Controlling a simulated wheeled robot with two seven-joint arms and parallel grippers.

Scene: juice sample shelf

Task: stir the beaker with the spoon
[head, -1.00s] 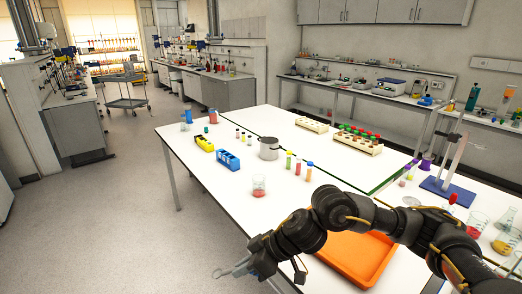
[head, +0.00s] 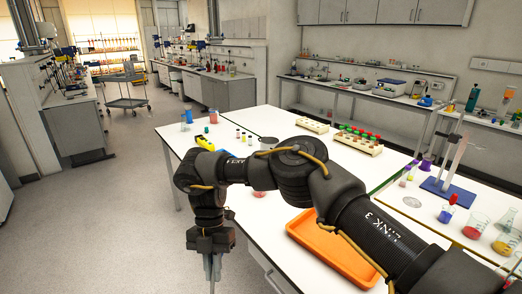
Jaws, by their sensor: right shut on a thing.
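My right gripper (head: 211,268) hangs fingers-down in front of the table's near left edge, above the grey floor. It is shut on a thin grey thing, likely the spoon, which is hard to tell from the fingers. A small glass beaker with pink liquid (head: 258,194) stands on the white table. My left gripper is not in view.
An orange tray (head: 333,247) lies at the table's near side, partly behind my arm. A metal pot (head: 268,142) stands farther back. Tube racks (head: 358,140), a blue stand (head: 447,192) and flasks (head: 475,226) stand to the right. Floor left of the table is clear.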

